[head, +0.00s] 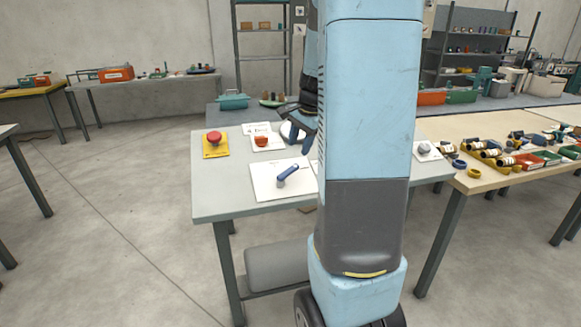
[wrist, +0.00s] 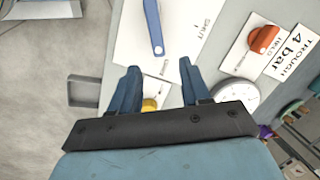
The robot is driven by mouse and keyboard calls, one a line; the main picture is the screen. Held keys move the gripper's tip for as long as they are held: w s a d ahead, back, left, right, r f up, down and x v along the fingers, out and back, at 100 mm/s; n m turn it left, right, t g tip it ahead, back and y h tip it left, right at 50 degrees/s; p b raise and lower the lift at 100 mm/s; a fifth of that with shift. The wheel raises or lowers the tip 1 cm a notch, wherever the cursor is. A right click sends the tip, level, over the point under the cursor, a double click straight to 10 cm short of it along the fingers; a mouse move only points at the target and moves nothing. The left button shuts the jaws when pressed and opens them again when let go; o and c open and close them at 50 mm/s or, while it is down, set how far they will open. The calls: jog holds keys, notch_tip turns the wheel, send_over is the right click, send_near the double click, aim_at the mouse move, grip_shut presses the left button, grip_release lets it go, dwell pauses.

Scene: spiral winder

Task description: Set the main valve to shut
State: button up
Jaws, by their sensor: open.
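The main valve appears to be the blue lever (head: 288,176) on a white plate (head: 268,191) on the grey table. In the head view the lever slants up to the right from a round pivot at its lower left. The wrist view shows part of the lever (wrist: 154,28) at the top, cut off by the frame edge, with lettering like "SHUT" on the plate to its right. My gripper (head: 295,134) is above the table, behind the lever in the head view. In the wrist view its fingers (wrist: 159,70) are apart and empty, not touching the lever.
A red mushroom button (head: 214,138) on a yellow base and an orange knob (head: 262,141) on a white plate stand behind the lever. A dial gauge (wrist: 236,94) is right of my fingers. A teal box (head: 233,101) sits farther back.

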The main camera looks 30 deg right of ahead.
aim_at(293, 166)
jog(key=x, duration=0.9)
jog(key=shift+f, duration=0.1)
jog(key=shift+c, duration=0.2)
grip_shut()
